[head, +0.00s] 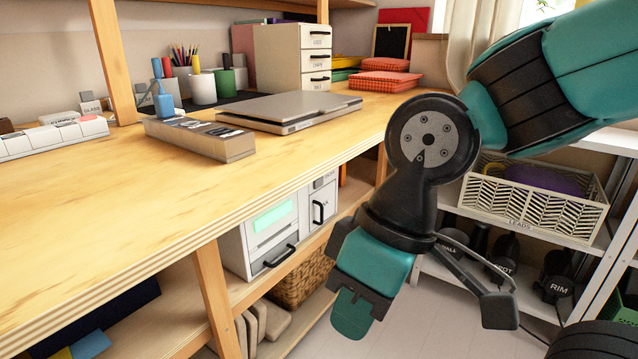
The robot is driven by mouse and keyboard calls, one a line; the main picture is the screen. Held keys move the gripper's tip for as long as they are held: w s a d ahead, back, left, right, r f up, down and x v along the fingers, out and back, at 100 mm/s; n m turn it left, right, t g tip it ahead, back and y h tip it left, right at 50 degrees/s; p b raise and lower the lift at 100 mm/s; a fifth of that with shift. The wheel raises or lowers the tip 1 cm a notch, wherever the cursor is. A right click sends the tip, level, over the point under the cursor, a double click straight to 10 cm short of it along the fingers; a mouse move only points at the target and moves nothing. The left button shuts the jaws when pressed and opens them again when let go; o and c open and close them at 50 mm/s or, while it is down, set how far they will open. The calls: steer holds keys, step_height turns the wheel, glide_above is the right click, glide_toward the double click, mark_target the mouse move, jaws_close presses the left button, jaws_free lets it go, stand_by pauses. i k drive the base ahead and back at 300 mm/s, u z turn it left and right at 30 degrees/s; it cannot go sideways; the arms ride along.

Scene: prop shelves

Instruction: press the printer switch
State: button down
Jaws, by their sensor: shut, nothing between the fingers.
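My gripper (352,314) points down in front of the bench's front edge, over the floor. Its teal fingers are shut, with nothing visible between them. It is apart from everything around it. No label reading printer is legible, so I cannot tell which control is the printer switch. A white strip (50,138) with segments and a reddish part lies on the bench at far left, cut by the frame edge. A grey bar (200,138) with small labelled parts lies on the bench near the laptop. A white machine (262,238) with a green panel stands on the shelf below.
A closed laptop (283,111), cups with pencils (202,88) and a drawer unit (300,55) stand at the back. A wooden post (111,60) rises from the bench (110,215). Its front is clear. A white basket (530,200) sits on the right rack.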

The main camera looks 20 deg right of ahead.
mark_target(319, 182)
steer(key=u, duration=0.55)
steer(key=k, duration=1.3)
steer(key=z, duration=0.1)
steer(key=i, duration=0.55)
steer(key=z, duration=0.65)
steer(key=i, duration=0.95)
steer(key=u, duration=0.55)
